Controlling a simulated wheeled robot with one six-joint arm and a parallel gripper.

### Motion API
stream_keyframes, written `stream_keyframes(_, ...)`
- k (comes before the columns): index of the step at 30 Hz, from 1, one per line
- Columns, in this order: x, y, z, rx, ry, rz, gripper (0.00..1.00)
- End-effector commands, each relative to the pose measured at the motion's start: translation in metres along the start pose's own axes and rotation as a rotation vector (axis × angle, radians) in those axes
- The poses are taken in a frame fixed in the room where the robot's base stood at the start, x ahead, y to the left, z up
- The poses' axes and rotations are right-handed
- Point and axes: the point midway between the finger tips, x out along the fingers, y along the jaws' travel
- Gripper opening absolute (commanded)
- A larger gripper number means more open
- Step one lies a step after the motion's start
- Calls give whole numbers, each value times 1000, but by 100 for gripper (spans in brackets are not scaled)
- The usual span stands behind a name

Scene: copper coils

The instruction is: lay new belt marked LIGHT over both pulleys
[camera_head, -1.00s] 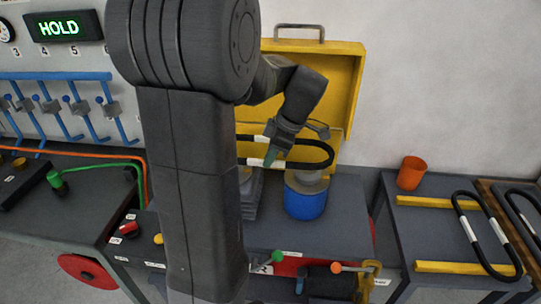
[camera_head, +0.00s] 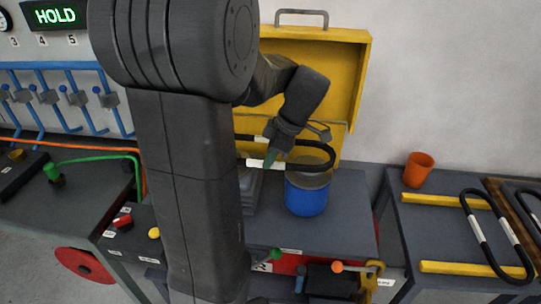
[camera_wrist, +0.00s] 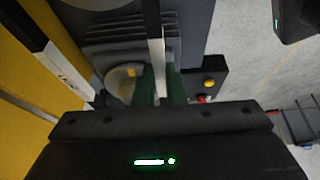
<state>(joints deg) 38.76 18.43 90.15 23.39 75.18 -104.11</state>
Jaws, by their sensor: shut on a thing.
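My gripper (camera_head: 272,158) is shut on a black belt (camera_head: 328,150) with white label patches. In the head view it holds the belt's near strand, with the loop's right end at the top of a blue drum-like pulley (camera_head: 306,197). Whether belt and pulley touch is unclear. In the wrist view the held strand (camera_wrist: 155,35) runs between the green fingertips (camera_wrist: 158,88), and the other strand (camera_wrist: 50,50) lies to the left. A pale round part (camera_wrist: 124,80), perhaps the second pulley, shows beside the fingers. My arm hides the loop's left end. The label lettering is unreadable.
An open yellow case (camera_head: 318,80) stands behind the pulleys. On the right table, another belt (camera_head: 478,228) lies across yellow bars (camera_head: 465,268), near an orange cup (camera_head: 417,169). A further belt (camera_head: 525,205) lies at far right. A lit sign (camera_head: 55,16) reads HOLD.

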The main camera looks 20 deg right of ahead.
Motion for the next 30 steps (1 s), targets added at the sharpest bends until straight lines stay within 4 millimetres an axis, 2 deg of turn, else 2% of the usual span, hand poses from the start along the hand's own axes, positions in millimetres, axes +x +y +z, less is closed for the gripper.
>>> stream_keyframes(18,31,0,13,0,0,0,0)
stream_keyframes(30,37,0,15,0,0,0,0)
